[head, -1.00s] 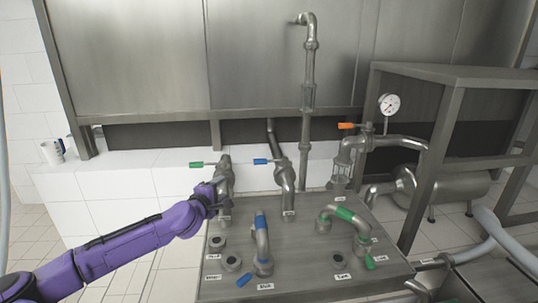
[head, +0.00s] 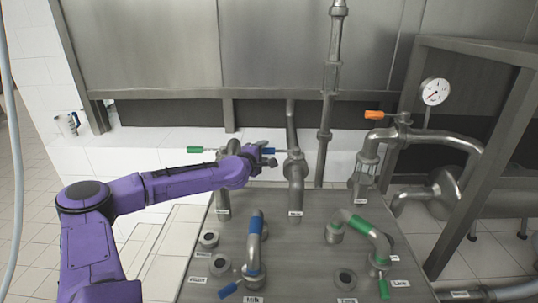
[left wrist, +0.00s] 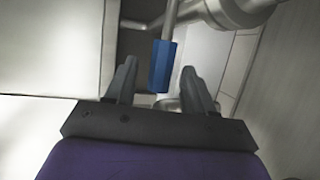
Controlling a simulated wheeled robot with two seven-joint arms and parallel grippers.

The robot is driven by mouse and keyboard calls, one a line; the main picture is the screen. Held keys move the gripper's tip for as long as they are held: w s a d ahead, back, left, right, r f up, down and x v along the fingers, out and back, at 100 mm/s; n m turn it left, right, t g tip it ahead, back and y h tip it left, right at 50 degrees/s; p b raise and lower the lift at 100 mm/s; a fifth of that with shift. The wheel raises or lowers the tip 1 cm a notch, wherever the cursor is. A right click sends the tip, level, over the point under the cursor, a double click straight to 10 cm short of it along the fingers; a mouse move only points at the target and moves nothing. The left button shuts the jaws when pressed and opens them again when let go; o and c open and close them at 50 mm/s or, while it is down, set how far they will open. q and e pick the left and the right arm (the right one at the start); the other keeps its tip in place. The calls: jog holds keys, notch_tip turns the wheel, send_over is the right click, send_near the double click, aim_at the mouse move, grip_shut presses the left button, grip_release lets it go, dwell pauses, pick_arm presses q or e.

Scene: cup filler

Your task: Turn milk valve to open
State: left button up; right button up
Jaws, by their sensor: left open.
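The blue handle (head: 268,150) sticks out to the left from a valve on the middle upright steel pipe (head: 296,172). I take it for the milk valve, since the blue-banded hose pipe below stands by a label reading "Milk" (head: 253,299). My left gripper (head: 262,157) is at this handle, partly hiding it. In the left wrist view the blue handle (left wrist: 161,66) lies between the two open fingers, with gaps on both sides. The fingers are not closed on it. My right gripper is not in view.
A green handle (head: 194,149) on the left pipe is just behind my left arm. An orange handle (head: 373,114) and a gauge (head: 434,92) stand at right. Below are the steel panel (head: 300,250), a blue-banded bent pipe (head: 255,240) and a green-banded one (head: 360,224).

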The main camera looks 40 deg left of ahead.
pick_arm(q)
jog(key=x, duration=0.3)
jog(key=shift+w+d+f, duration=0.15)
jog(key=shift+w+f, duration=0.25)
jog(key=shift+w+r+b, duration=0.15)
jog(key=shift+r+b, duration=0.15)
jog(key=shift+w, duration=0.1)
jog(key=shift+c, duration=1)
jog(key=shift+f, duration=0.1)
grip_shut()
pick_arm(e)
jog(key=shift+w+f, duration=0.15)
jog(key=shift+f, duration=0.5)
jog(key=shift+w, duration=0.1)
